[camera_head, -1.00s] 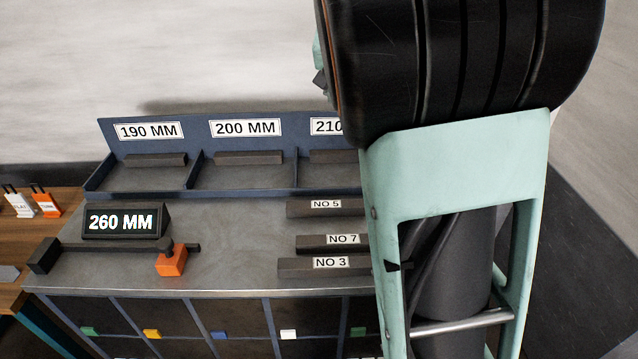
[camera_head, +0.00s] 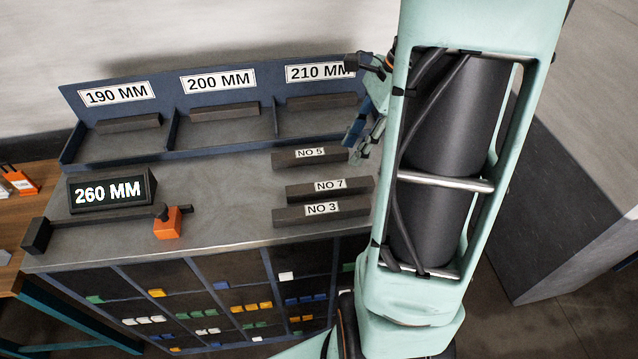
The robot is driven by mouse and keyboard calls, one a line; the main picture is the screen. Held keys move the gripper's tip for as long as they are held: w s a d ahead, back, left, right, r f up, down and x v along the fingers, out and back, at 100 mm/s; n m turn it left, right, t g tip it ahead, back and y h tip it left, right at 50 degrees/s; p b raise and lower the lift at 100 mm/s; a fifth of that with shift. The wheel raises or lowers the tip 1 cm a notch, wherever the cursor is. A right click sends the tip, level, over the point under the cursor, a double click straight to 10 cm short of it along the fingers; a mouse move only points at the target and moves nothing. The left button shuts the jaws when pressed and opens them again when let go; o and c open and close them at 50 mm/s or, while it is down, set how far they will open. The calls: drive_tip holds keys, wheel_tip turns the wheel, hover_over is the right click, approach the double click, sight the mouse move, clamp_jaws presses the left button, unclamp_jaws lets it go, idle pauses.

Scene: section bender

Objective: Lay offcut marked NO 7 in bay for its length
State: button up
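The offcut marked NO 7 (camera_head: 358,184) is a dark bar lying on the grey bench top, between the offcut marked NO 5 (camera_head: 286,160) behind it and the offcut marked NO 3 (camera_head: 288,218) in front. Three bays stand at the back, labelled 190 MM (camera_head: 117,94), 200 MM (camera_head: 218,81) and 210 MM (camera_head: 312,72); each has a dark bar along its back. A display (camera_head: 110,191) reads 260 MM. My gripper (camera_head: 358,148) is partly hidden by my arm, above the bench's right side near the NO 5 bar. Its finger opening is unclear.
A measuring rail with a dark end block (camera_head: 37,236) and an orange slider (camera_head: 168,224) lies at the bench's front left. Drawers with coloured tabs are below. A wooden table (camera_head: 38,210) stands left. The middle of the bench is clear.

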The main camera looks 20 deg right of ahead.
sight(331, 185)
drive_tip(key=shift+m+y, duration=0.3)
drive_tip(key=shift+m, duration=0.1)
drive_tip(key=x, duration=1.1)
drive_tip(key=shift+s+a, duration=0.25)
drive_tip(key=shift+s, duration=0.1)
drive_tip(key=shift+r, duration=0.1)
clamp_jaws()
